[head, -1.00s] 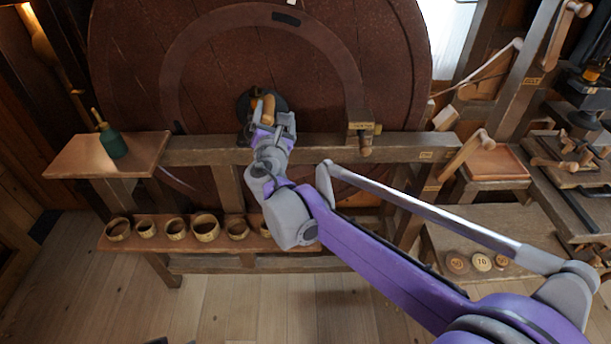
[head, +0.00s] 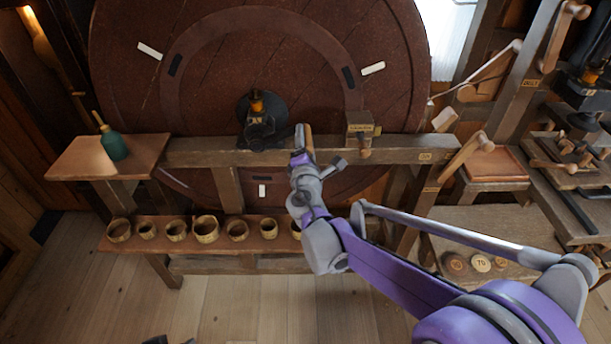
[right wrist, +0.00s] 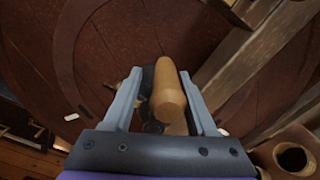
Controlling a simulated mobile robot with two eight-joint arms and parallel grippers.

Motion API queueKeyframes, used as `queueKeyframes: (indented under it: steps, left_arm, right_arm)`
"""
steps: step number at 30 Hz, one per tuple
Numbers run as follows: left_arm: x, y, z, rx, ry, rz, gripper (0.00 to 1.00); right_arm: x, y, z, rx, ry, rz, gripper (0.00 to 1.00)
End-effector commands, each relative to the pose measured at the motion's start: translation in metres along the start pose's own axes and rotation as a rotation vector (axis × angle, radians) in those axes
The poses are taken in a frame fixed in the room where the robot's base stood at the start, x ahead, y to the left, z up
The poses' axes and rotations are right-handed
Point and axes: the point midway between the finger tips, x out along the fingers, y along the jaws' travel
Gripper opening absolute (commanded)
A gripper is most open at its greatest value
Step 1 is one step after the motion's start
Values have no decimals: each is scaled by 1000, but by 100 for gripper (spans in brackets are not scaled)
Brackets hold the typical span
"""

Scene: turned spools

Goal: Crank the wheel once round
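The wheel (head: 215,85) is a large dark red-brown disc with white and black marks, standing upright behind a timber frame. Its dark hub (head: 243,110) is in the middle of the head view. The wooden crank handle (head: 308,132) is right of and below the hub. In the right wrist view the handle (right wrist: 168,95) lies between the fingers of my right gripper (right wrist: 160,90), which also shows in the head view (head: 303,142). The fingers stand apart around the handle, with a clear gap on the left side. The right finger is close to it; touching is unclear. My left gripper is not seen.
A green bottle (head: 112,144) stands on a side shelf (head: 70,158) at the left. Several wooden rings (head: 206,229) line the lower shelf. A wooden block (head: 360,128) sits on the frame's beam (head: 205,152), right of my gripper. Another bench (head: 455,218) stands at the right.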

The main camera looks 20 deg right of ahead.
Motion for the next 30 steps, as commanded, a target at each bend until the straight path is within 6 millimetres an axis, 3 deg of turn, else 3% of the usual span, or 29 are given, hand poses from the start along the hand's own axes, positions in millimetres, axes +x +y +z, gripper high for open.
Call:
queueKeyframes:
  steps: [17,30]
  left_arm:
    - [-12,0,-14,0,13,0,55]
    - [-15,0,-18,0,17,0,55]
  right_arm:
    - [0,-57,-10,386,-2,0,55]
    - [-1,-97,-34,684,-1,-2,55]
